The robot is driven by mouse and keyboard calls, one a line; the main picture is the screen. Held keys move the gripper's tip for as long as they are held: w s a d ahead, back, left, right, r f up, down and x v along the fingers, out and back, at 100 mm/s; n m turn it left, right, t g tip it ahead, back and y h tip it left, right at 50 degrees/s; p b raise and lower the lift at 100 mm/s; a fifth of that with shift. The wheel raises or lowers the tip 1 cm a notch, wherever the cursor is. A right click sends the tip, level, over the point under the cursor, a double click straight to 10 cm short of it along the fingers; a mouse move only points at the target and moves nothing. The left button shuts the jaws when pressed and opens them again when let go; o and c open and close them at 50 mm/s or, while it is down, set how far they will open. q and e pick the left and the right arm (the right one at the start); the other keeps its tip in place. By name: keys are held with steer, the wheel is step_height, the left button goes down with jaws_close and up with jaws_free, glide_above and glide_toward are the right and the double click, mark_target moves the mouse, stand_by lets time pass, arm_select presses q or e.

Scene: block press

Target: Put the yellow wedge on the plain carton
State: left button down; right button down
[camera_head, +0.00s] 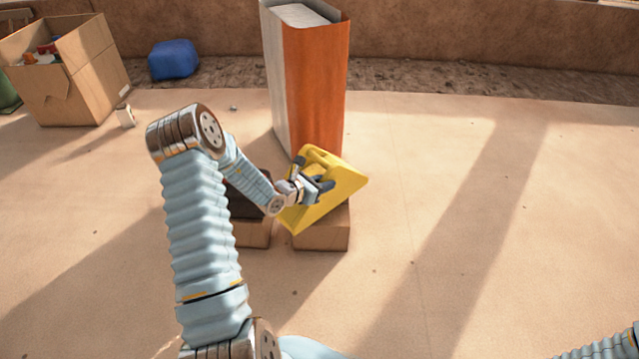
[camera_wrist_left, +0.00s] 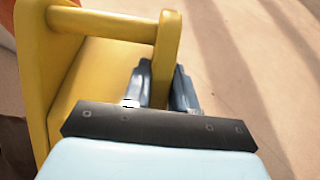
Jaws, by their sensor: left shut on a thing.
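The yellow wedge (camera_head: 335,192) has a handle on its near face and sits tilted at the middle of the head view. My left gripper (camera_head: 318,186) is shut on its handle. In the left wrist view the fingers (camera_wrist_left: 165,90) close around one post of the yellow wedge's handle (camera_wrist_left: 110,24). A plain brown carton (camera_head: 322,236) is directly below and partly hidden by the wedge. I cannot tell whether the wedge touches it. My right gripper is out of view.
A second carton (camera_head: 252,234) with a dark top stands just left, partly behind my left arm. A tall orange and white box (camera_head: 318,95) stands close behind the wedge. An open cardboard box (camera_head: 85,85) and a blue object (camera_head: 173,59) are at back left. The right side is clear.

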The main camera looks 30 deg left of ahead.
arm_select(q)
steer(key=f, duration=0.3)
steer(key=shift+w+f, duration=0.25)
steer(key=shift+w, duration=0.15)
steer(key=shift+b, duration=0.3)
steer(key=shift+f, duration=0.15)
steer(key=c, duration=0.9)
jaws_free()
steer(key=shift+s, duration=0.1)
